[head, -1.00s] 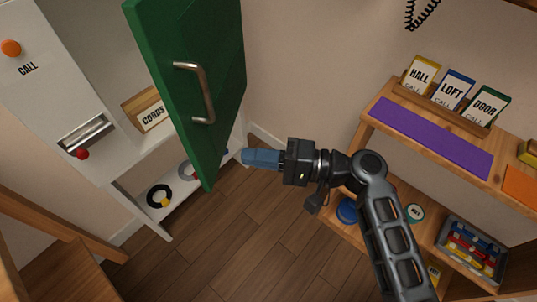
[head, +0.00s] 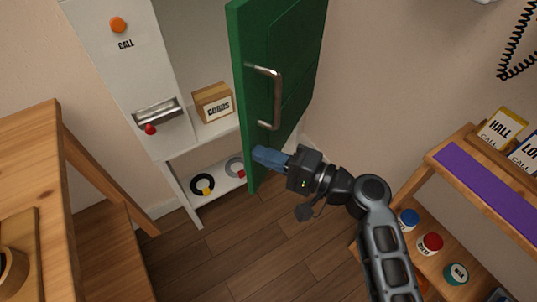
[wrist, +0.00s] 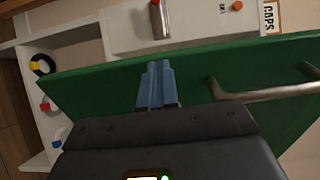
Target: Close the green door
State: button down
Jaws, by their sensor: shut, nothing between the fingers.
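The green door (head: 292,62) stands wide open on the right side of a white cabinet, with its metal bar handle (head: 277,97) on the face toward the right. In the wrist view the green door (wrist: 90,85) spans the picture and its handle (wrist: 268,92) is on the right. My gripper (head: 256,155) has blue fingers, shut and empty, close to the lower part of the door below the handle. In the wrist view the fingertips (wrist: 158,68) overlap the door; I cannot tell whether they touch it.
The white cabinet (head: 178,140) holds a CORDS box (head: 213,104) and, lower, coiled cords (head: 202,185). A wooden shelf (head: 465,165) with cards and jars stands at right. A wooden table (head: 40,150) is at left. Wooden floor (head: 230,255) between them is clear.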

jog(key=w+a+m+t+h+b, duration=0.1)
jog(key=w+a+b, duration=0.1)
jog(key=w+a, duration=0.3)
jog(key=w+a+m+t+h+b, duration=0.1)
jog(key=w+a, duration=0.4)
jog(key=a, duration=0.5)
jog(key=shift+a+m+t+b, duration=0.3)
jog(key=shift+t+b, duration=0.35)
jog(key=shift+t, duration=0.05)
